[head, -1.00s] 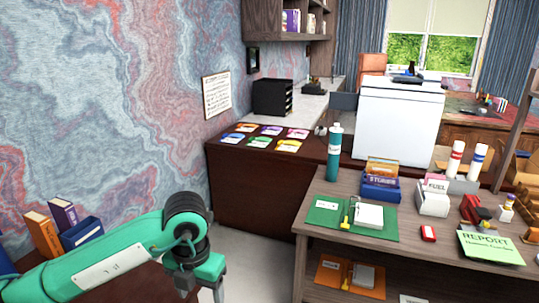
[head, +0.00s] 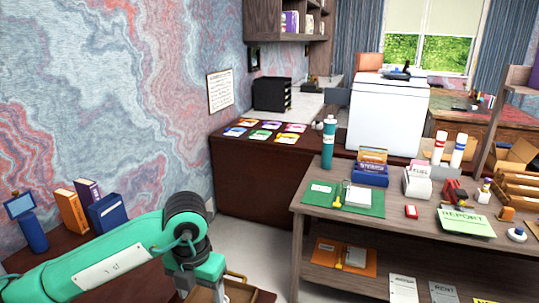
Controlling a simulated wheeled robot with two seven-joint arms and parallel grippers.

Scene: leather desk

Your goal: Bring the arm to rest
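My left arm (head: 110,262) comes in from the lower left, teal with a black elbow joint. It bends down at the joint, and its wrist end points down near the bottom edge. My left gripper (head: 222,294) is only partly in the picture, grey and cut off by the bottom edge. I cannot see whether its fingers are open or shut, or whether they touch anything. My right arm and gripper are not in view.
A dark desk (head: 60,240) at left carries books (head: 105,213) and a blue stand (head: 30,228). Bare floor (head: 250,243) lies between.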

